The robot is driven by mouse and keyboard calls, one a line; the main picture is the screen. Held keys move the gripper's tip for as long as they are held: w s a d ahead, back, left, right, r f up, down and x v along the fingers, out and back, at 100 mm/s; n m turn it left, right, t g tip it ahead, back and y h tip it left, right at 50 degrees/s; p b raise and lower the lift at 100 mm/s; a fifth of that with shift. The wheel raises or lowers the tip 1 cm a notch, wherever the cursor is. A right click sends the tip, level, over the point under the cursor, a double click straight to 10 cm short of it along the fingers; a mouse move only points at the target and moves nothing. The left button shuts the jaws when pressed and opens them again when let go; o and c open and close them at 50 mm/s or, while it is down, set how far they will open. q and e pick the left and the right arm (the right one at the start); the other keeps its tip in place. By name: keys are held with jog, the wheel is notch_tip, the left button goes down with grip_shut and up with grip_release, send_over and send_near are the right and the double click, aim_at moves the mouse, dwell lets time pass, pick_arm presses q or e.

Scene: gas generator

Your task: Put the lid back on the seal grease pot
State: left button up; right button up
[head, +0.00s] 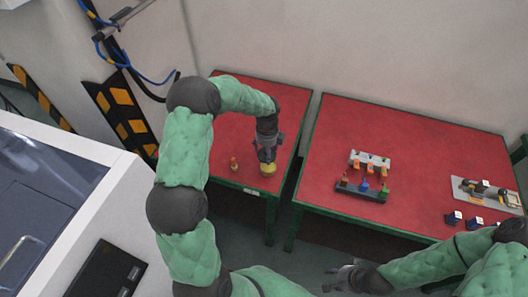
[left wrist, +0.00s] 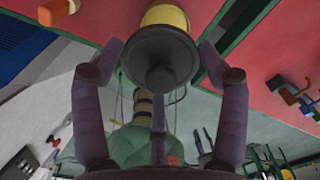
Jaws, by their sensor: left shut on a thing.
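The seal grease pot (head: 268,170) is a small yellow pot near the front edge of the left red table. It also shows at the top of the left wrist view (left wrist: 165,17). The lid (left wrist: 160,56) is a dark round disc with a knob, in front of the pot in that view. My left gripper (head: 266,155) points down over the pot, its fingers shut on the lid from both sides. I cannot tell whether the lid touches the pot's rim. My right gripper (head: 332,278) is open and empty, low in front of the tables.
The right red table (head: 420,143) holds racks with coloured pieces (head: 364,187) and a grey plate with parts (head: 487,194). A gap separates the tables. A white machine (head: 90,190) stands at left.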

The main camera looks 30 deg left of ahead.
pick_arm(q)
jog(key=shift+w+d+f, duration=0.2)
jog(key=shift+d+f, duration=0.05)
jog(key=shift+d, duration=0.05)
notch_tip(320, 180, down, 4)
jog(key=b, duration=0.3)
jog(key=shift+f, duration=0.1)
jog(key=shift+f+b, duration=0.75)
jog(key=shift+f, duration=0.3)
jog(key=shift+r+p, duration=0.1)
jog(key=shift+p, duration=0.25)
dwell(0.4)
jog(key=shift+f, duration=0.2)
dwell(1.2)
dwell(0.3)
jog(key=o, duration=0.7)
